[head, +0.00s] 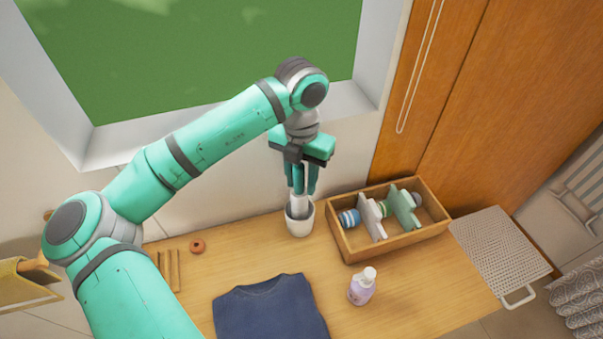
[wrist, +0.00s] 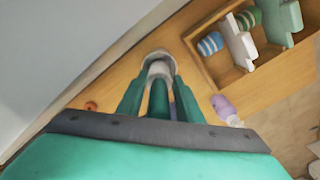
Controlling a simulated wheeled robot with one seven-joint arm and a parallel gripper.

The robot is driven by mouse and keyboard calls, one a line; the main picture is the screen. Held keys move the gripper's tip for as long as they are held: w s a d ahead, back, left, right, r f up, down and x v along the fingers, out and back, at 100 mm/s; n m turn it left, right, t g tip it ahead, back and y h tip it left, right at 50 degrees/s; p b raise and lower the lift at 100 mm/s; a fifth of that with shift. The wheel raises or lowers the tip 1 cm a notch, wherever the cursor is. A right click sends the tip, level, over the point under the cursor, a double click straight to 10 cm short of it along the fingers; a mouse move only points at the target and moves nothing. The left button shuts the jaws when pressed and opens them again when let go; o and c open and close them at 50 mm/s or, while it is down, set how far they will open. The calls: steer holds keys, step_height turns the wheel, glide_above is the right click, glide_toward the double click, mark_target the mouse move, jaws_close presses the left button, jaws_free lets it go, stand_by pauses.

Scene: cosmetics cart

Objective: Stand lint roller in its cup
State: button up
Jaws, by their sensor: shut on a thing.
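My gripper (head: 303,180) points down over the white cup (head: 300,224), which stands at the back of the wooden table. The gripper is shut on the lint roller (head: 299,207), a pale, whitish roller whose lower part shows inside the cup's mouth. The roller looks about upright. Whether its end touches the cup's bottom is hidden. In the wrist view the fingers (wrist: 160,95) close around the roller (wrist: 160,70), with the cup's rim (wrist: 160,54) just beyond.
A wooden box (head: 348,249) with dividers and striped rolls stands just right of the cup. A white perforated rack (head: 500,250) is at the right end.

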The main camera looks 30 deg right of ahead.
steer(key=shift+f, duration=1.65)
steer(key=o, duration=1.1)
steer(key=shift+o, duration=0.2)
step_height(320, 180, up, 11)
steer(key=shift+f, duration=0.1)
steer(key=shift+a, duration=0.1)
